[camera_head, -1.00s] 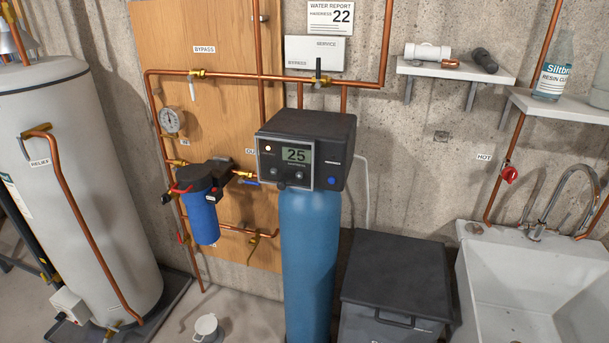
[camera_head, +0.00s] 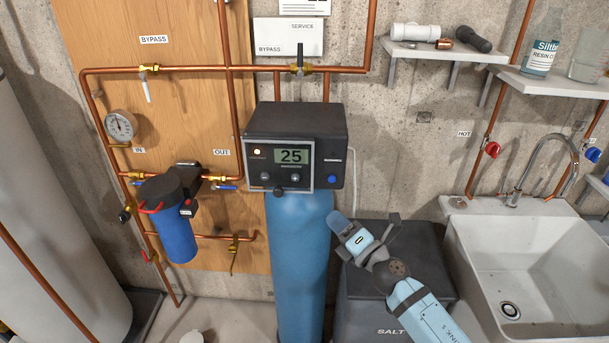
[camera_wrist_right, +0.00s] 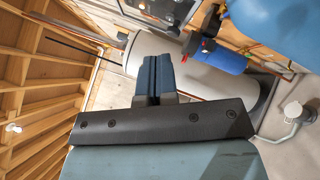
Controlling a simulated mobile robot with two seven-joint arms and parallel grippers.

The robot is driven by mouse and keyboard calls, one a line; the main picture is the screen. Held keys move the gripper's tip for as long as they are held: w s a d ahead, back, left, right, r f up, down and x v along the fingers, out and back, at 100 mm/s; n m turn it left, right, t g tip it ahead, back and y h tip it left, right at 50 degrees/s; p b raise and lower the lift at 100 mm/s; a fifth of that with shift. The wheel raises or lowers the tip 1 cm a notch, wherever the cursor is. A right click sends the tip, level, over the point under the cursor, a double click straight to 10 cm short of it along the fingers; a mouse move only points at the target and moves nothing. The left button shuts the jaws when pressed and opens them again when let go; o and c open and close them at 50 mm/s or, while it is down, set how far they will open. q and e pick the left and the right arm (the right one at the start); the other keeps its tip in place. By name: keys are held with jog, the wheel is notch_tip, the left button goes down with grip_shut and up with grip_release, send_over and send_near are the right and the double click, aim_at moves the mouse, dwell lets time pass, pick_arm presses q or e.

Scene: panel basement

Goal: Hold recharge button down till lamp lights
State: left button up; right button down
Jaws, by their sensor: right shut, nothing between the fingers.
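The softener control head (camera_head: 297,145) is a dark box on top of a blue tank (camera_head: 297,250). Its display reads 25. A round blue button (camera_head: 332,180) is at the right of its front, under a label too small to read. A small lamp (camera_head: 257,152) at the upper left of the panel looks bright, whitish-orange. My right gripper (camera_head: 342,222) is below and slightly right of the blue button, apart from it. In the right wrist view its dark fingers (camera_wrist_right: 155,78) are together and empty. My left gripper is not in view.
A dark salt bin (camera_head: 365,295) stands right of the tank, partly behind my right arm. A white sink (camera_head: 470,235) is further right. A blue filter (camera_head: 177,235) and copper pipes are at the left. Shelves with bottles are at the upper right.

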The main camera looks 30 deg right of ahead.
aim_at(332, 179)
jog(key=shift+w+a+r+n, duration=0.2)
jog(key=shift+w+r+n, duration=0.2)
jog(key=shift+w+n, duration=0.15)
jog(key=shift+d, duration=0.1)
jog(key=w+d+b, duration=0.1)
jog(key=w+d, duration=0.3)
jog(key=w, duration=0.3)
jog(key=shift+w+d, duration=0.2)
jog(key=shift+w, duration=0.05)
dwell(1.9)
jog(key=shift+w+d, duration=0.25)
jog(key=shift+w, duration=0.1)
jog(key=shift+w+d, duration=0.2)
jog(key=shift+w, duration=0.15)
dwell(1.5)
